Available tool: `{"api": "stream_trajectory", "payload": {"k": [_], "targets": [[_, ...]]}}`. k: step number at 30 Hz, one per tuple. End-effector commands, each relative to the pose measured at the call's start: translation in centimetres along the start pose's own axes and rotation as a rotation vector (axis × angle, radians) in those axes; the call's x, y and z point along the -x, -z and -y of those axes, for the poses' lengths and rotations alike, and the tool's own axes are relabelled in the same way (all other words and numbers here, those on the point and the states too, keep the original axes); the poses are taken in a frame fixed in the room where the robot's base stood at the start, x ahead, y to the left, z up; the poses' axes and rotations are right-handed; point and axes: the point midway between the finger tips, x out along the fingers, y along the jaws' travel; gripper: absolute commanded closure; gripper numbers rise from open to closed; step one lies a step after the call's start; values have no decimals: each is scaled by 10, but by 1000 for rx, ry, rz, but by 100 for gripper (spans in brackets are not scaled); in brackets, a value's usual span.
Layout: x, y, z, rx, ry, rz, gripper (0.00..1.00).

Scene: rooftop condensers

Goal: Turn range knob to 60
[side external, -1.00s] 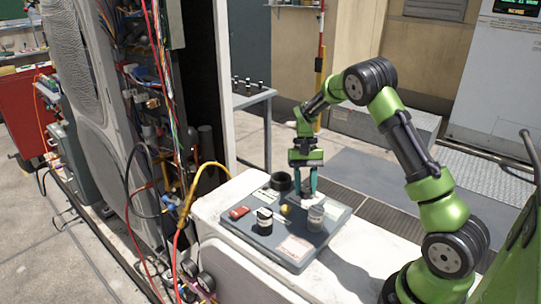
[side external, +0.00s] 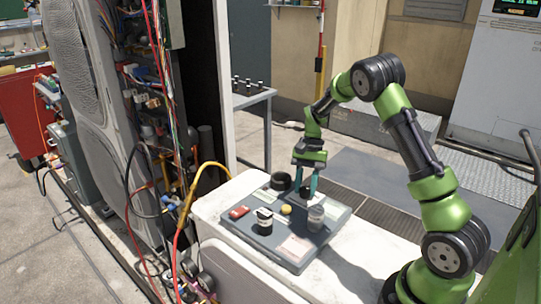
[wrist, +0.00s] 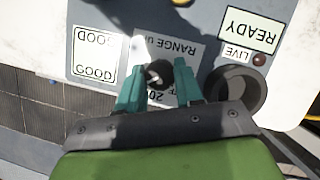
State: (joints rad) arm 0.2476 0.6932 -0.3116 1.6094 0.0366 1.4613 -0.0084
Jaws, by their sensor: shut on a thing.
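The range knob (wrist: 157,74) is a small black knob in the wrist view, on a white label reading "RANGE" (wrist: 172,48) upside down. The mark "20" shows beside it; other marks and the pointer's setting are hidden or too blurred to read. My gripper (wrist: 158,84) has its two teal fingers on either side of the knob and is shut on it. In the side view my gripper (side external: 306,192) points down at the back right of the grey panel (side external: 262,244), with the knob too small to read there.
A dark round cup (wrist: 238,88) stands close to the right finger in the wrist view, below the "LIVE" lamp (wrist: 259,59) and "READY" label (wrist: 250,28). In the side view, a grey cylinder (side external: 316,218), black-and-white knob (side external: 264,222), yellow button (side external: 286,210) and red switch (side external: 239,212) share the panel.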

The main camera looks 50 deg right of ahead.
Motion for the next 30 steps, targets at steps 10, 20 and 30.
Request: {"api": "stream_trajectory", "payload": {"k": [10,20,30], "targets": [[1,1,0,-1,3,-3,39],[5,1,0,1,1,-2,39],[72,1,0,-1,6,-6,39]]}}
